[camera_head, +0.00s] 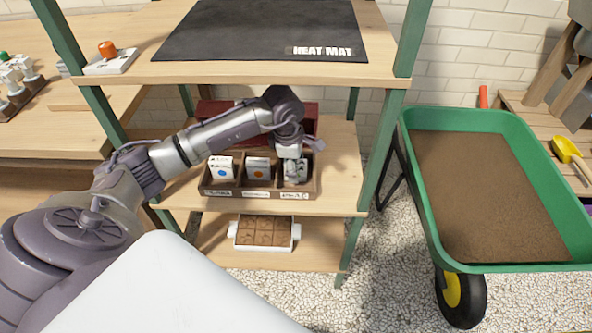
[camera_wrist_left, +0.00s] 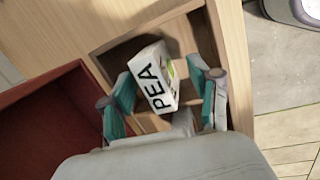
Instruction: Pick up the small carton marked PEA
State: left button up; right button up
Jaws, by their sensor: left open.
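The small white carton marked PEA (camera_wrist_left: 154,78) stands in a compartment of the wooden tray (camera_wrist_left: 113,55) in the left wrist view. My left gripper (camera_wrist_left: 166,94) is open, with its teal-padded fingers on either side of the carton. I cannot tell whether the fingers touch it. In the head view my left gripper (camera_head: 294,170) reaches down into the right compartment of the wooden tray (camera_head: 215,191) on the middle shelf and hides most of the carton there. My right gripper is not in view.
Two other cartons, one with a blue dot (camera_head: 221,166) and one with an orange dot (camera_head: 258,168), stand in the tray's left and middle compartments. A red box (camera_head: 213,110) is behind. The heat mat shelf (camera_head: 230,72) is above. A green wheelbarrow (camera_head: 455,116) stands right.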

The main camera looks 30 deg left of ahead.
pick_arm(q)
notch_tip(320, 180, down, 3)
jog(key=shift+w+r, duration=0.15)
jog(key=shift+r, duration=0.05)
grip_shut()
jog(key=shift+r, duration=0.15)
